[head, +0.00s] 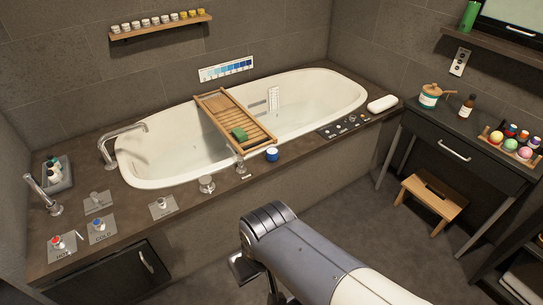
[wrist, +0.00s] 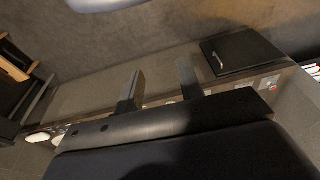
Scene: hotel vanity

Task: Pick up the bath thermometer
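I cannot tell for certain which thing is the bath thermometer. A white upright plate with fine markings (head: 275,100) stands at the tub's far inner side. My gripper shows in the wrist view (wrist: 161,72) with its two fingers apart and nothing between them. In the head view it is mostly hidden by my arm, in front of the tub and below its rim.
The tub (head: 165,184) has a wooden tray (head: 208,101) across it with a green block (head: 239,134). Taps and knobs (head: 207,184) line the near ledge. A dark desk (head: 430,127) and wooden stool (head: 434,190) stand right. The floor (head: 345,205) between is clear.

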